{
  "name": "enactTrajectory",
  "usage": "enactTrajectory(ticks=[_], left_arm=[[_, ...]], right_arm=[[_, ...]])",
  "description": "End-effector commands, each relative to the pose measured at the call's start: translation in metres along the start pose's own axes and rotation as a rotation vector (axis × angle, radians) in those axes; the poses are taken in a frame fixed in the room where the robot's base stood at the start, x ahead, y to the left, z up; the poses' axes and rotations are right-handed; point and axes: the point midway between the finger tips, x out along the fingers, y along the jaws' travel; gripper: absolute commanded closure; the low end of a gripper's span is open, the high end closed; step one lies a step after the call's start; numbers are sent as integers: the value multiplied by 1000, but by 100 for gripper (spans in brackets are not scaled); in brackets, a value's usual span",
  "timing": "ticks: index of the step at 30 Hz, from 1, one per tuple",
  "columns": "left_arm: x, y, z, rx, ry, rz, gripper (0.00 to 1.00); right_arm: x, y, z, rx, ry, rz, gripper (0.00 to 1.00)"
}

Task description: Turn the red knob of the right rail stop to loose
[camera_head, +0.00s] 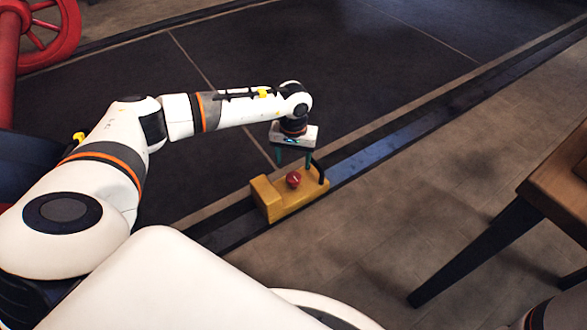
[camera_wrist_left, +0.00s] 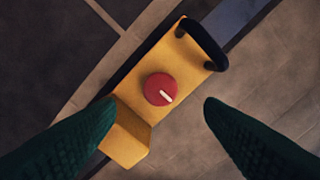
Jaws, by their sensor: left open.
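The rail stop (camera_head: 285,203) is a yellow block sitting on the dark rail. Its red knob (camera_head: 293,180) is on top, with a raised block at one end and a black handle (camera_head: 321,172) at the other. In the left wrist view the round red knob (camera_wrist_left: 160,89) has a white mark pointing to the lower right. My left gripper (camera_head: 293,160) is above the rail stop, pointing down. Its green fingers (camera_wrist_left: 160,112) are open and apart, on either side of the knob and not touching it in the wrist view. My right gripper is not in view.
The rail (camera_head: 375,148) runs diagonally across the floor to the upper right. A wooden table (camera_head: 560,185) with dark legs stands at the right. A red spoked wheel (camera_head: 48,30) is at the upper left. The floor around the rail stop is clear.

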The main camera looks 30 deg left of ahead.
Motion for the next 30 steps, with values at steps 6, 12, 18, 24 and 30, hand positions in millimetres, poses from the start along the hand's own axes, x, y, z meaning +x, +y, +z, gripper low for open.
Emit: enactTrajectory(ticks=[6,12,18,24,30], left_arm=[[49,0,0,-1,2,-1,37],[71,0,0,-1,1,-2,37],[73,0,0,-2,1,-2,37],[73,0,0,-2,1,-2,45],[73,0,0,-2,1,-2,78]], right_arm=[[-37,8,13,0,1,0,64],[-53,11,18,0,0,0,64],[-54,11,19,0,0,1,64],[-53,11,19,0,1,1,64],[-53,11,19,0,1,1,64]])
